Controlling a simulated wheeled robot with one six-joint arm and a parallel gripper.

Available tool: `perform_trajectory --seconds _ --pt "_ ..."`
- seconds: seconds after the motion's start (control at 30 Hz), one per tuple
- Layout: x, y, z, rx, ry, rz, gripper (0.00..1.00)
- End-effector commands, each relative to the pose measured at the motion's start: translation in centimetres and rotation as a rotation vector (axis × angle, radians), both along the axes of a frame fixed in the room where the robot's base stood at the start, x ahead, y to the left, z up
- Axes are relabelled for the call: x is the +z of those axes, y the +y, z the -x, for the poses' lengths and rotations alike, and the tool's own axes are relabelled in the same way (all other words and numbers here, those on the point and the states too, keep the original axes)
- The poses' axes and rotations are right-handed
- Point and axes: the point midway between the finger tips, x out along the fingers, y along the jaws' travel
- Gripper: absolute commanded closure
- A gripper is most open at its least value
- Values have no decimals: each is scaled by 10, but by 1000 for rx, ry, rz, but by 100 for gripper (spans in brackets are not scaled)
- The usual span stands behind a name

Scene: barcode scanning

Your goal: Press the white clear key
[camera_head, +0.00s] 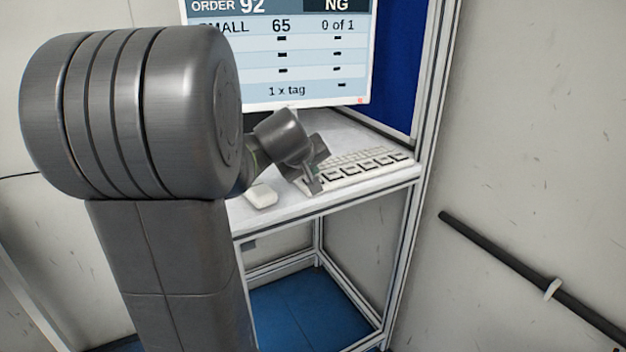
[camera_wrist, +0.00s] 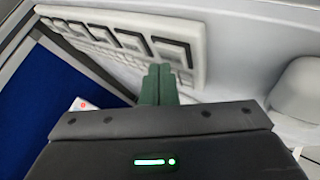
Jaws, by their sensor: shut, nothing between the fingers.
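A white keyboard (camera_head: 372,164) lies on the white desk, with a row of large dark-framed white keys along its front edge. The keyboard also shows in the wrist view (camera_wrist: 204,58). No key label is readable, so I cannot tell which key is clear. My gripper (camera_head: 315,187) is at the keyboard's left front end. In the wrist view its green fingers (camera_wrist: 158,72) are shut together, empty, with tips beside the end key of the large row (camera_wrist: 172,50). I cannot tell whether they touch it. My gripper and arm hide the keyboard's left end in the head view.
A white mouse (camera_head: 260,195) lies on the desk left of the keyboard; it also shows in the wrist view (camera_wrist: 298,90). A monitor (camera_head: 310,60) behind reads ORDER 92, NG, SMALL 65, 0 of 1. An aluminium frame post (camera_head: 428,90) stands at the desk's right.

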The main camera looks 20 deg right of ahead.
Motion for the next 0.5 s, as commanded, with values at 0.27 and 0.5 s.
perform_trajectory --seconds 0.27,0.5 --pt "-4 0 0 0 0 0 100" --pt "-6 0 0 0 0 0 100"
